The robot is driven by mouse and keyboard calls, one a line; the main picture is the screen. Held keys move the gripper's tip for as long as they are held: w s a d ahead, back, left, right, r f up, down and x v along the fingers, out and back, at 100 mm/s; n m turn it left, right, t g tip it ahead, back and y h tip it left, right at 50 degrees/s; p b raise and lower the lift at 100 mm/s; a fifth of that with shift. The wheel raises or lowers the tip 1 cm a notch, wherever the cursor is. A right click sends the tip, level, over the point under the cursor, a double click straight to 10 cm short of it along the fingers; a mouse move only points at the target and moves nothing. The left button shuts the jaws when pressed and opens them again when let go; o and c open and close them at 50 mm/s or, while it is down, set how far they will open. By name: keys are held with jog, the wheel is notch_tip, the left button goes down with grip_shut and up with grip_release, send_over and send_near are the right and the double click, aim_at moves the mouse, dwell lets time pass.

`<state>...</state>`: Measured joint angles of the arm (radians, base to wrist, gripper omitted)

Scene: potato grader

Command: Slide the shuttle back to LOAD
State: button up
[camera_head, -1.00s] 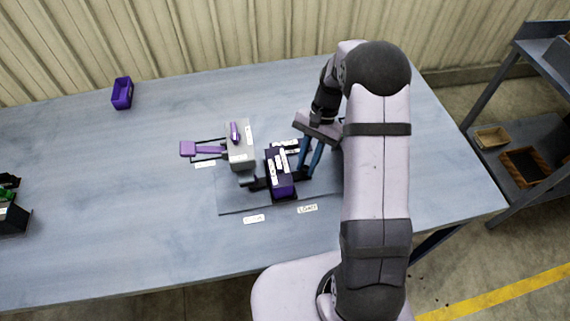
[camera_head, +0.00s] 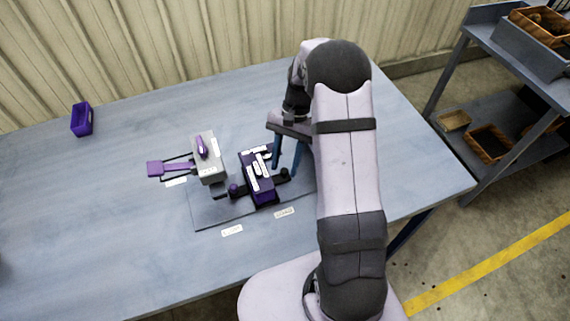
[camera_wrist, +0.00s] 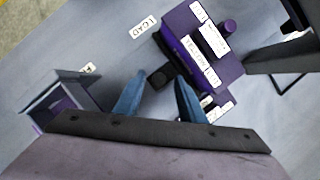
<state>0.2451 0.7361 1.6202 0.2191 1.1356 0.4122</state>
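The shuttle appears to be the purple block (camera_head: 262,185) with white labels, on a grey plate (camera_head: 215,213). It shows in the wrist view (camera_wrist: 195,45) too. A purple knob (camera_wrist: 229,27) stands on one side of it and a black knob (camera_wrist: 162,76) on the other. The LOAD label (camera_wrist: 142,27) lies beside the block; in the head view it is the right-hand label (camera_head: 284,213). My gripper (camera_head: 285,172) is at the block's right end. In the wrist view its blue fingers (camera_wrist: 157,88) are apart, with the black knob between their tips. Contact cannot be told.
A purple bin (camera_head: 81,119) is at the back left. A grey tray (camera_wrist: 62,85) shows left in the wrist view. The front of the table is clear.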

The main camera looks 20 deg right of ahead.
jog(key=b+v, duration=0.2)
jog(key=v, duration=0.4)
jog(key=shift+r, duration=0.4)
jog(key=shift+w+d, duration=0.1)
jog(key=s+a+r+n+h+p, duration=0.1)
jog(key=s+a+r+n, duration=0.1)
jog(key=a+r, duration=0.4)
jog(key=d+f+n+t+h, duration=0.1)
jog(key=f, duration=0.1)
jog(key=d+f+n+t, duration=0.1)
jog(key=n, duration=0.1)
jog(key=d+f+n+t+h, duration=0.1)
jog(key=f+n, duration=0.1)
jog(key=shift+s+d+f+h, duration=0.1)
jog(key=shift+s+f+h, duration=0.15)
jog(key=shift+f+h, duration=0.1)
jog(key=shift+d+f+p, duration=0.15)
jog(key=shift+f+p, duration=0.85)
jog(key=shift+f, duration=2.65)
